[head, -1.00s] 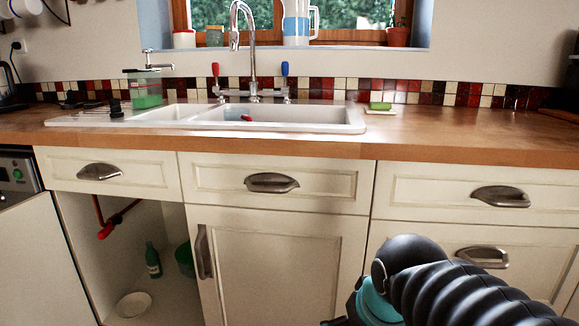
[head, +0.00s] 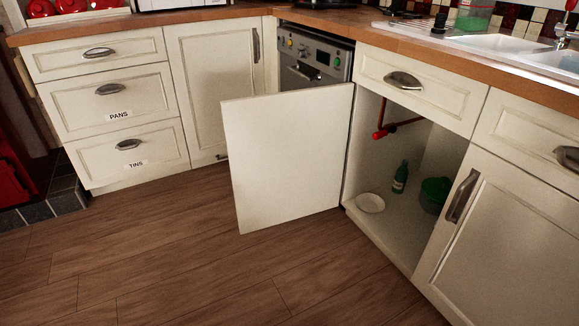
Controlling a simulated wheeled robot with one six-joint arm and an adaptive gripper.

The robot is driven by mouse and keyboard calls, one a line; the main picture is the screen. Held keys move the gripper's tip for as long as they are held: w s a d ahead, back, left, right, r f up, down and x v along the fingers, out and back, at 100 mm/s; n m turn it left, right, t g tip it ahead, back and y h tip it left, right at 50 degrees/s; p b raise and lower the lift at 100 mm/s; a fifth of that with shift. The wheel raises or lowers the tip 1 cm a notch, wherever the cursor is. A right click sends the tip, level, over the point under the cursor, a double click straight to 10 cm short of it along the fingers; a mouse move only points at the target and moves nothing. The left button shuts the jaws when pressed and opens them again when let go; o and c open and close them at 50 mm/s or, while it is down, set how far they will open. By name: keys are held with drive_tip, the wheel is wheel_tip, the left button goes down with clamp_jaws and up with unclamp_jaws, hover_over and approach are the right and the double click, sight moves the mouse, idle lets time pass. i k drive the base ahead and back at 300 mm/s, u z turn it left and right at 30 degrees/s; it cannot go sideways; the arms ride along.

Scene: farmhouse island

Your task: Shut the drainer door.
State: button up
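The open door (head: 290,155) is a plain cream panel in the middle of the head view. It is swung wide to the left, out over the floor and partly in front of the dishwasher. It is hinged at the left side of the open cupboard (head: 405,225) under the worktop. Inside the cupboard are a white bowl (head: 370,202), a green bottle (head: 400,177), a green tub (head: 434,194) and a red pipe (head: 391,131). My gripper is not in view now.
The wooden floor (head: 190,260) in front of the door is clear. Drawers labelled PANS and TINS (head: 112,104) stand at the left. A steel dishwasher (head: 315,62) stands behind the door. A closed door (head: 505,235) with a handle is at the right.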

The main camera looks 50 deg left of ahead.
sight(286, 150)
drive_tip(key=u, duration=2.95)
drive_tip(key=i, duration=4.15)
drive_tip(key=z, duration=3.8)
